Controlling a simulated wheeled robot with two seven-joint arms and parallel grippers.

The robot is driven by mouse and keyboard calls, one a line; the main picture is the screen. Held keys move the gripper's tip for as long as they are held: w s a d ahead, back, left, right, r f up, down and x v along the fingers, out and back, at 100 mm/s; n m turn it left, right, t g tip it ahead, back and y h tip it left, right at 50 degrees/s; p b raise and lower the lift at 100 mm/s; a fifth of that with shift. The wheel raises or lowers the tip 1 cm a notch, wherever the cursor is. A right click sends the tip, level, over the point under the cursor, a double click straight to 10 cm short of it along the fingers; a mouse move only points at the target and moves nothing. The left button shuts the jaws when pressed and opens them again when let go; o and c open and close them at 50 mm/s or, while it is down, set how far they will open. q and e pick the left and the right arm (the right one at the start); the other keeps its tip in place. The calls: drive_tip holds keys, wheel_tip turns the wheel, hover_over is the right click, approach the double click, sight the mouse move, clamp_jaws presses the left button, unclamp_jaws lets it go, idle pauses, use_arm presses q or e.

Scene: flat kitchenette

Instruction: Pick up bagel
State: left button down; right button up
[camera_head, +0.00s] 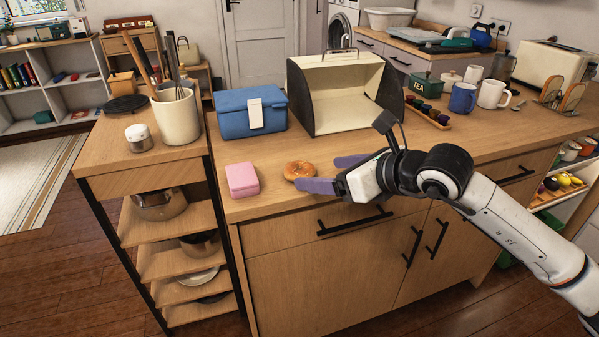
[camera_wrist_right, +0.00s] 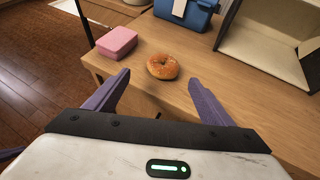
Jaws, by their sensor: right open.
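A round, golden-brown bagel (camera_head: 299,170) with a hole lies flat on the wooden counter near its front edge. My right gripper (camera_head: 325,174) is open just to the right of it, with its purple fingers pointing left. In the right wrist view the bagel (camera_wrist_right: 162,66) lies ahead of the open fingers (camera_wrist_right: 157,92), roughly centred between them. The gripper holds nothing.
A pink box (camera_head: 242,180) sits left of the bagel. A blue lunch box (camera_head: 249,109) and an open bread bin (camera_head: 344,92) stand behind it. Mugs (camera_head: 463,98) stand at the back right. The counter between the bagel and bread bin is clear.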

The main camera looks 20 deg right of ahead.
sight(306, 170)
drive_tip(key=x, duration=0.5)
drive_tip(key=p+x, duration=0.1)
drive_tip(key=x, duration=0.1)
drive_tip(key=shift+w+d+r, duration=0.2)
drive_tip(key=shift+w+r, duration=0.05)
drive_tip(key=shift+w+a+f, duration=0.2)
drive_tip(key=shift+w+f, duration=0.15)
drive_tip(key=shift+w, duration=0.1)
drive_tip(key=c, duration=0.7)
